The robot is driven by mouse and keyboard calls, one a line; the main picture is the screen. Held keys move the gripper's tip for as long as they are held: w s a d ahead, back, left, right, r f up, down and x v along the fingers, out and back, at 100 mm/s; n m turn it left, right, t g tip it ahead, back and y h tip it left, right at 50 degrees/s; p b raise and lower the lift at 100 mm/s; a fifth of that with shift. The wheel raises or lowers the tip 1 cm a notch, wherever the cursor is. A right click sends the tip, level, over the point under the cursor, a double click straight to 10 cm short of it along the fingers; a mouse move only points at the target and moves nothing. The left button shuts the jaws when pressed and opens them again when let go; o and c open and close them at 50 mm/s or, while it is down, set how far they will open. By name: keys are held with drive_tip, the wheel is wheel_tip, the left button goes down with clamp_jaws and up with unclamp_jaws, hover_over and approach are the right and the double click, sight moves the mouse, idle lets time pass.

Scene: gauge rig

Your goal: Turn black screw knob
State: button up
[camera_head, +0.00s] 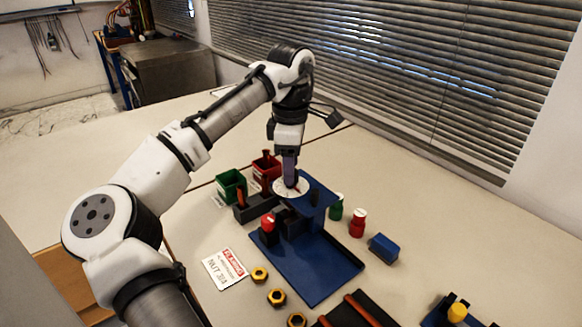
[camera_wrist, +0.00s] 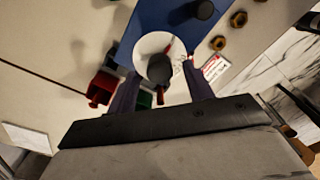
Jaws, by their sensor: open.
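A white round dial (camera_head: 284,190) sits on the blue gauge stand (camera_head: 318,284). In the wrist view the dial (camera_wrist: 146,48) has a black round knob (camera_wrist: 159,70) over it and a red mark beside it. A second black round knob (camera_wrist: 203,9) shows on the blue plate at the top of that view. I cannot tell which one is the screw knob. My gripper (camera_head: 290,182) points down at the dial. In the wrist view its open fingers (camera_wrist: 160,74) stand on either side of the knob at the dial, with no clear contact. The fingers hide part of the dial in the head view.
A green bin (camera_head: 231,185) and a red bin (camera_head: 265,168) stand behind the stand's left side. A red-topped part (camera_head: 268,222) is at its front left. Yellow nuts (camera_head: 276,297) and a label card (camera_head: 225,268) lie in front.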

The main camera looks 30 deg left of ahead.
drive_tip(key=shift+f, duration=0.6)
drive_tip(key=c, duration=1)
drive_tip(key=shift+o, duration=0.2)
